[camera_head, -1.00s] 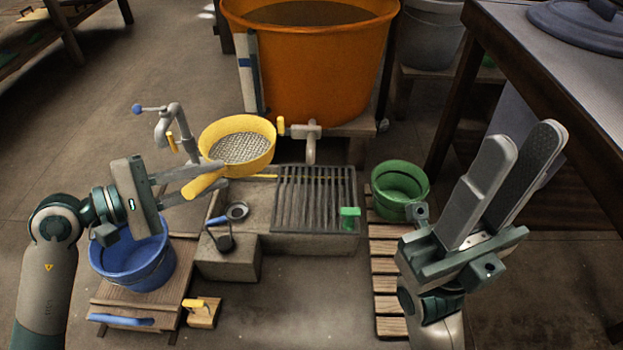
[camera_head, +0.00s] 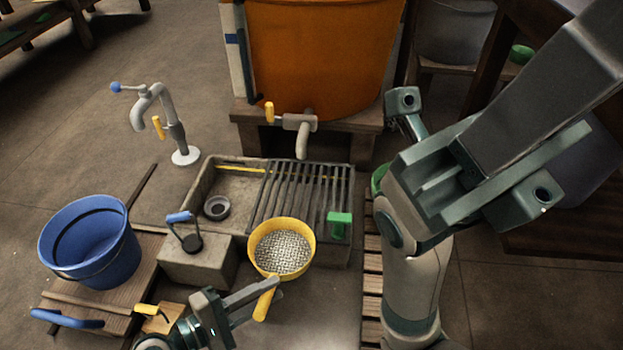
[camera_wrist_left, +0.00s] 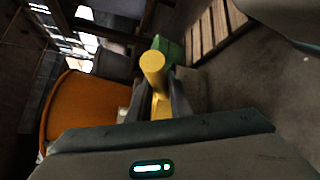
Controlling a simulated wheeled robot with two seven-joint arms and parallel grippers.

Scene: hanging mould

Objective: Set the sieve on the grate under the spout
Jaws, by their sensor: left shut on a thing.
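The yellow sieve (camera_head: 282,252) with its pale mesh hangs in front of the basin's front edge, overlapping the grate's lower edge in the head view. My left gripper (camera_head: 266,288) is shut on the sieve's handle, which also shows between the fingers in the left wrist view (camera_wrist_left: 157,85). The dark barred grate (camera_head: 305,195) lies over the right part of the stone basin and carries no sieve. The grey spout (camera_head: 302,142) comes from the orange vat above the grate's back. My right gripper (camera_head: 560,90) is raised at the upper right, partly cut off; its jaw gap is hidden.
A green block (camera_head: 339,226) sits at the grate's front right corner. The orange vat (camera_head: 320,60) stands behind. A blue-handled item (camera_head: 185,230) stands on the block left of the sieve. A blue bucket (camera_head: 90,242) and a tap (camera_head: 165,120) are farther left.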

